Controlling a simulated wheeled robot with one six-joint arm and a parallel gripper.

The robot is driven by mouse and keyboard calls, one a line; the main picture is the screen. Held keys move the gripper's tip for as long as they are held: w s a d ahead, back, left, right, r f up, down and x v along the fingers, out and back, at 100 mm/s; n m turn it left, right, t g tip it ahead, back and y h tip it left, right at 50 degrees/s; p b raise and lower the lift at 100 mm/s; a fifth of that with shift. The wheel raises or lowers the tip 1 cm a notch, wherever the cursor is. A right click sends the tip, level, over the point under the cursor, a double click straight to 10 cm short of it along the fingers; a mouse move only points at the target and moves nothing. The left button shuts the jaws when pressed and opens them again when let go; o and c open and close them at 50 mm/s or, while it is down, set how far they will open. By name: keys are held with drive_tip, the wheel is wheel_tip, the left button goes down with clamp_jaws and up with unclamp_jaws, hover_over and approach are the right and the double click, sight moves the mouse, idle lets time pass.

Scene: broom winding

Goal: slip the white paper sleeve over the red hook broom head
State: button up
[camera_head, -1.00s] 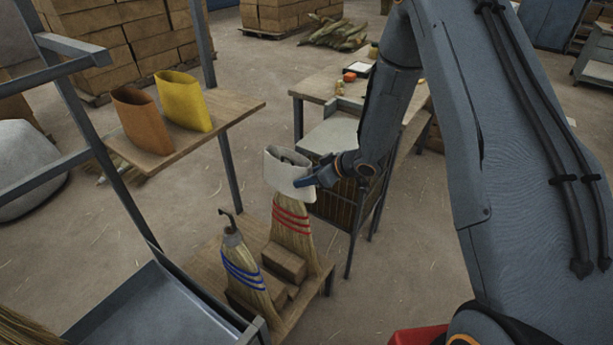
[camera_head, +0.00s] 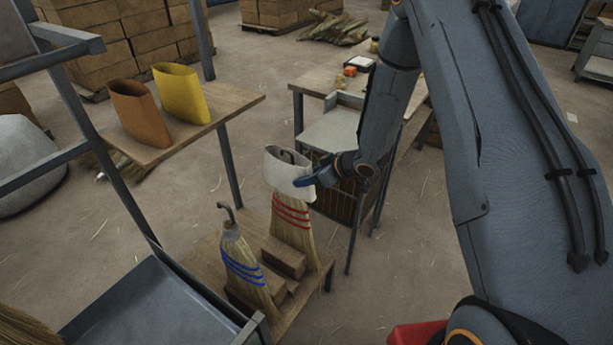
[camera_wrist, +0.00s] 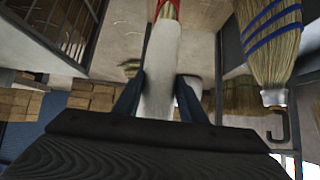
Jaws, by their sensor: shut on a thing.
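The white paper sleeve (camera_head: 286,172) sits around the top of the red-banded broom head (camera_head: 292,215) in the head view, with a dark hook tip showing inside its open top. The red bands lie just below the sleeve's lower edge. My gripper (camera_head: 308,179) is shut on the sleeve's right side. In the wrist view the sleeve (camera_wrist: 160,70) stands between my two fingers (camera_wrist: 158,95), and a bit of red and straw shows past its far end. The broom's shoulder is hidden by the sleeve.
A blue-banded broom head (camera_head: 240,258) with a bare hook stands to the left on the same wooden stand (camera_head: 208,262). Wooden blocks (camera_head: 284,258) lie between them. Orange (camera_head: 138,115) and yellow (camera_head: 182,93) sleeves stand on a shelf at left. A worktable (camera_head: 330,130) is behind.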

drive_tip(key=b, duration=0.7)
hover_over(306, 225)
drive_tip(key=shift+w+d+f, duration=0.1)
drive_tip(key=shift+d+f, duration=0.05)
drive_tip(key=shift+f, duration=5.6)
drive_tip(key=shift+f+b, duration=3)
drive_tip(key=shift+f, duration=2.4)
drive_tip(key=shift+f+b, duration=0.5)
drive_tip(key=shift+f, duration=0.3)
drive_tip(key=o, duration=1.1)
drive_tip(key=shift+v, duration=3.95)
